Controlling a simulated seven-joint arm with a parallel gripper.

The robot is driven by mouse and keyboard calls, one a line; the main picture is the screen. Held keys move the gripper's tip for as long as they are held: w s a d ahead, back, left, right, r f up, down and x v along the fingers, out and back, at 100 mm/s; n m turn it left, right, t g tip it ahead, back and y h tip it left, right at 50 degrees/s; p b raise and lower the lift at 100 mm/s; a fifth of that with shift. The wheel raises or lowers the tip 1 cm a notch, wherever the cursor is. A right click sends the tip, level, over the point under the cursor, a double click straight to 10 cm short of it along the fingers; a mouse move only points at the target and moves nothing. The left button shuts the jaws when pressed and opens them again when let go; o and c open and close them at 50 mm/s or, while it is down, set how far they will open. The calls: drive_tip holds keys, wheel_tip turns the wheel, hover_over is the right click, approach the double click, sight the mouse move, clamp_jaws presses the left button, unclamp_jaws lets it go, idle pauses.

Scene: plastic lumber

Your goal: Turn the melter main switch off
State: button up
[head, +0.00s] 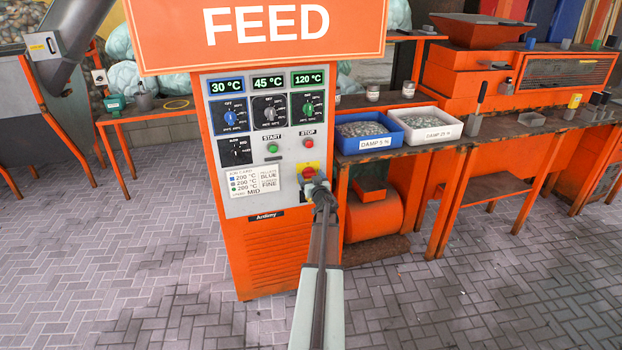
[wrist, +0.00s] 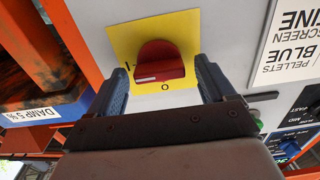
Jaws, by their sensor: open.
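The melter main switch is a red knob (head: 308,171) on a yellow plate, low on the right of the orange cabinet's grey panel. In the wrist view the red knob (wrist: 160,62) shows close up, with a white mark near the "I" on the yellow plate (wrist: 122,42); an "O" is printed below the knob there. My gripper (head: 316,184) is at the panel just below the switch in the head view. In the wrist view my gripper (wrist: 160,64) is open, one finger on each side of the knob, with gaps visible. Contact with the knob does not show.
Above the switch are a green START button (head: 272,148), a red STOP button (head: 309,143) and dials. A settings card (head: 253,182) is left of the switch. A blue bin (head: 360,148) and a white bin (head: 428,137) stand on the bench to the right.

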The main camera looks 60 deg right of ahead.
drive_tip(key=shift+c, duration=0.4)
drive_tip(key=c, duration=1)
drive_tip(key=n, duration=0.4)
drive_tip(key=shift+n, duration=0.3)
drive_tip(key=n, duration=0.4)
drive_tip(key=shift+a+n, duration=0.1)
drive_tip(key=shift+n, duration=0.2)
drive_tip(key=n, duration=0.4)
drive_tip(key=shift+w+n, duration=0.1)
drive_tip(key=shift+n, duration=0.2)
drive_tip(key=shift+f+n, duration=0.15)
drive_tip(key=shift+n, duration=1.95)
